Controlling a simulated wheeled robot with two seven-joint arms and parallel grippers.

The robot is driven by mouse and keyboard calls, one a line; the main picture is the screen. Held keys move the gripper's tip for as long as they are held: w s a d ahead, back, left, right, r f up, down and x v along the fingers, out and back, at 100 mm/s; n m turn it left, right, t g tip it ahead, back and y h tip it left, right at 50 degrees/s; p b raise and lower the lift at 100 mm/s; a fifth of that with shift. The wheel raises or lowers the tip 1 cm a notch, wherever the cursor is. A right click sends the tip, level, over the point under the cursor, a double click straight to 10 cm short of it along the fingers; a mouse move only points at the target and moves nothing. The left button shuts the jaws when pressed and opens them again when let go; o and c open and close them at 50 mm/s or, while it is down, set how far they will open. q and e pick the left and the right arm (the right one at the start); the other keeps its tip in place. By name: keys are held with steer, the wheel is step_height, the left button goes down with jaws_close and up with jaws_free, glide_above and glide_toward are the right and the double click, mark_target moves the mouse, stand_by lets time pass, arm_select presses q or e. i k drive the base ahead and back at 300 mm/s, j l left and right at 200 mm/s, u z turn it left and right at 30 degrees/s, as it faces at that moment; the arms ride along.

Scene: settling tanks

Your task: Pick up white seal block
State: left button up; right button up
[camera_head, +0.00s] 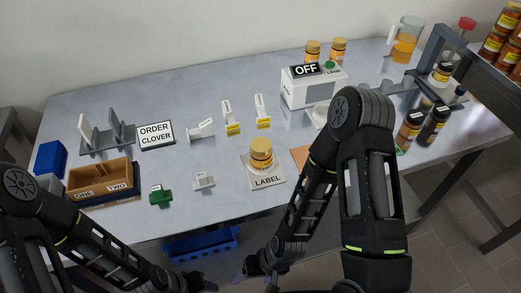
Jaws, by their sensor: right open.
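A small pale block (203,180), which looks like the white seal block, rests on the grey table near its front edge. It lies between a green block (160,195) of similar shape and the label plate (265,180) with an amber jar (261,154) on it. My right gripper (241,276) is open, small and dark at the bottom, in front of the table edge and below the block, apart from it. My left gripper (207,286) is at the bottom edge, partly cut off; its jaws are unclear.
A wooden tray (101,179) marked ONE and TWO stands at left. An ORDER CLOVER sign (156,135), yellow-marked white pieces (231,122) and a white OFF machine (312,85) stand behind. A blue bin (203,243) is below the front edge. Table around the block is clear.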

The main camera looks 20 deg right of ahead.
mark_target(203, 181)
steer(key=k+j+u, duration=0.15)
steer(key=k+j, duration=0.2)
steer(key=k+j+u, duration=0.15)
steer(key=k+j, duration=0.15)
steer(key=k+j+u, duration=0.2)
steer(key=j, duration=0.3)
steer(key=k+j+u, duration=0.15)
steer(key=k+j, duration=0.2)
steer(key=j, duration=0.1)
